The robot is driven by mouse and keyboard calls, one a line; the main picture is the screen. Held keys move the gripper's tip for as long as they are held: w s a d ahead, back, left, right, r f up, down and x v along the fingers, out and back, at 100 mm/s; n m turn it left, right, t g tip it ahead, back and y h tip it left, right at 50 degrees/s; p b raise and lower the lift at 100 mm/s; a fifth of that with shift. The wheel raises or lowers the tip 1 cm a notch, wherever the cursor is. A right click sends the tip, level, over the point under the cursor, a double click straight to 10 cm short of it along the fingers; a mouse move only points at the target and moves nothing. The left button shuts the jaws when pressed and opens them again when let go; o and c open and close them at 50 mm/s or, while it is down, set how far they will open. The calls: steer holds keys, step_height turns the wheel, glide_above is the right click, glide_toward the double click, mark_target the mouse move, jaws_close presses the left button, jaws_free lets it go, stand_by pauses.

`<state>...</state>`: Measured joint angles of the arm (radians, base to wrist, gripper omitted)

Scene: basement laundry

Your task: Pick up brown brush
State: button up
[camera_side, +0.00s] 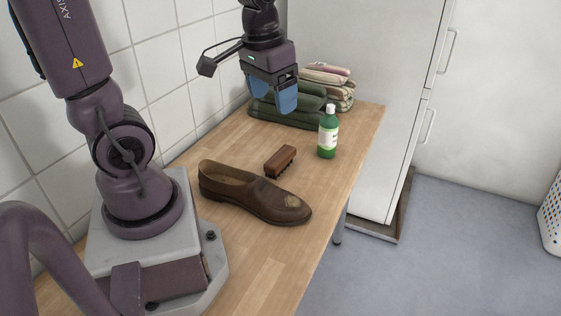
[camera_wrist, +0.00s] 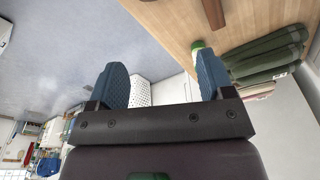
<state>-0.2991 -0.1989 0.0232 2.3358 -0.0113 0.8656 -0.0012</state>
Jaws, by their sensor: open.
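The brown brush (camera_side: 280,161) lies on the wooden table, just behind the brown shoe, in the side view. In the wrist view a brown piece that looks like the brush (camera_wrist: 213,12) is cut off by the top edge. My gripper (camera_side: 284,98) hangs above the table, higher than the brush and apart from it, near the folded cloths. In the wrist view the blue fingers of my gripper (camera_wrist: 163,78) stand wide apart with nothing between them.
The brown shoe (camera_side: 252,194) lies in front of the brush. A green bottle (camera_side: 328,132) stands upright to its right, near the table edge. Folded green cloths (camera_side: 286,113) lie at the back, beside a stack of lighter ones (camera_side: 327,76). The table (camera_side: 229,143) has bare wood left of the brush.

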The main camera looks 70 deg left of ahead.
steer(key=w+a+f+n+g+h, duration=0.15)
steer(key=w+a+f+n, duration=0.25)
steer(key=a+f, duration=1)
steer(key=y, duration=0.1)
glide_above(280, 156)
steer(key=f, duration=0.7)
steer(key=shift+s+a, duration=0.1)
steer(key=shift+s, duration=0.1)
steer(key=shift+w+f, duration=0.2)
steer(key=shift+f, duration=2.8)
steer(key=c, duration=1)
